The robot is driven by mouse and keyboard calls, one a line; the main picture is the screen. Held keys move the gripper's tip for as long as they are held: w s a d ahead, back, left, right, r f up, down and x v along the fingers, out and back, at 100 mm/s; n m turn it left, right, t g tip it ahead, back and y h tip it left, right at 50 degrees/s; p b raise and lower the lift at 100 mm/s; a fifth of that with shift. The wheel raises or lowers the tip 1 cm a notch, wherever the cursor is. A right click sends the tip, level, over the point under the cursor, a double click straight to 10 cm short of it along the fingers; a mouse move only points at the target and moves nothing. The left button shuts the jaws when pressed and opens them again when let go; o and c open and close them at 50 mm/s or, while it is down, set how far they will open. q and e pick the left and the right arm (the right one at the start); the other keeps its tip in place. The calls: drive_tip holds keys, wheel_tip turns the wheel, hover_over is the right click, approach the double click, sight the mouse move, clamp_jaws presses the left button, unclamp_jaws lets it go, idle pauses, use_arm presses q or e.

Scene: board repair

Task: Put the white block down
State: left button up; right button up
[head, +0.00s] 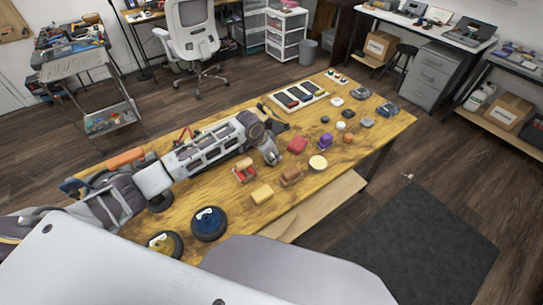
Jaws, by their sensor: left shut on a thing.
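My left gripper (272,157) reaches over the middle of the wooden table from the left, pointing down. It is shut on a small pale thing at its fingertips. I take this for the white block, but it is mostly hidden by the fingers and too small to make out clearly. I cannot tell whether it touches the tabletop. My right gripper is not in view.
Around the gripper on the table (225,205) are a red block (297,145), a brown block (291,177), a yellow block (261,194), a red item (244,173) and a cream disc (318,162). A tray of dark devices (298,96) lies farther back.

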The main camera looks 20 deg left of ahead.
use_arm(q)
drive_tip(key=o, duration=1)
drive_tip(key=shift+f, duration=0.15)
drive_tip(key=v, duration=1.2)
drive_tip(key=shift+p, duration=0.4)
